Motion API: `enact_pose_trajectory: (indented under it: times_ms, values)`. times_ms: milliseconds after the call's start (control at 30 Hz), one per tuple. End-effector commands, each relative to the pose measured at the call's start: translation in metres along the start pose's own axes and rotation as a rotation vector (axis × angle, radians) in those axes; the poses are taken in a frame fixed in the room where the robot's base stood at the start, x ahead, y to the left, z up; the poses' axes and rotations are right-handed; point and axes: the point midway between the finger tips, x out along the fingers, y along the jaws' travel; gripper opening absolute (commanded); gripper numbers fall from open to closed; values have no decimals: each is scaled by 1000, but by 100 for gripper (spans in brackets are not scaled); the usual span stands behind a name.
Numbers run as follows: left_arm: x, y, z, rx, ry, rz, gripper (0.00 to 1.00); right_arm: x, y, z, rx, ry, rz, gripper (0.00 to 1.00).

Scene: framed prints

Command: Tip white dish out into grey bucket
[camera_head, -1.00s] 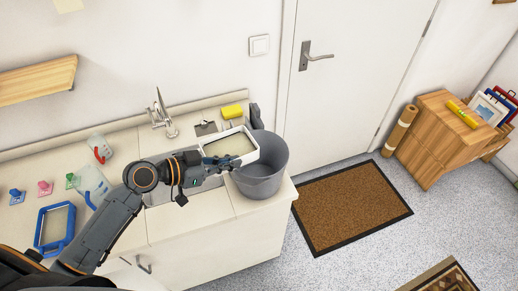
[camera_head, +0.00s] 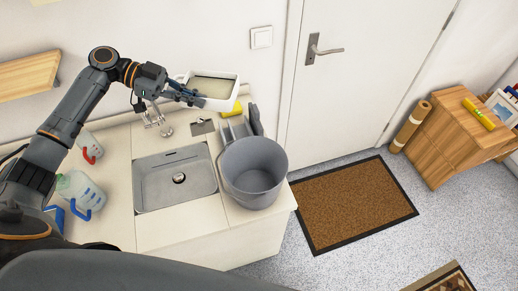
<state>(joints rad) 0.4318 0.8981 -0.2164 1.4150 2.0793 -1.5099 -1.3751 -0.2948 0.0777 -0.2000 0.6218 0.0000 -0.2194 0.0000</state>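The white dish (camera_head: 238,92) is a shallow rectangular tray with a greyish-beige inside. My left gripper (camera_head: 196,96) is at its left edge and appears shut on it, holding it raised above the back of the counter. The dish is tilted a little toward the camera; its contents are hard to make out. The grey bucket (camera_head: 254,172) stands upright at the right end of the counter, lower and nearer than the dish. The bucket's visible inside looks empty. My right gripper is not in view.
A sink (camera_head: 175,180) lies left of the bucket, with a tap (camera_head: 158,118) behind it. A yellow sponge (camera_head: 232,109) and dark upright items (camera_head: 255,120) are behind the bucket. Jugs (camera_head: 82,190) stand at left. A door and brown mat (camera_head: 355,203) are at right.

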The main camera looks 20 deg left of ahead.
Motion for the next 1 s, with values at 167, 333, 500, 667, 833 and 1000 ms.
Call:
enact_pose_trajectory:
  times_ms: [167,333,500,667,833,1000]
  values:
    - [-12,-2,-10,20,1,39,0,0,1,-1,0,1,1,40]
    - [-13,-2,-11,21,1,48,0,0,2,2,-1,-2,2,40]
    - [-13,-2,-11,21,1,47,0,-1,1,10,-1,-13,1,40]
    - [-10,0,-10,34,-19,41,0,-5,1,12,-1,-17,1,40]
    - [-5,4,-8,72,-68,27,0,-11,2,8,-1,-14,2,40]
    - [5,10,-4,122,-134,7,0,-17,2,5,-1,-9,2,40]
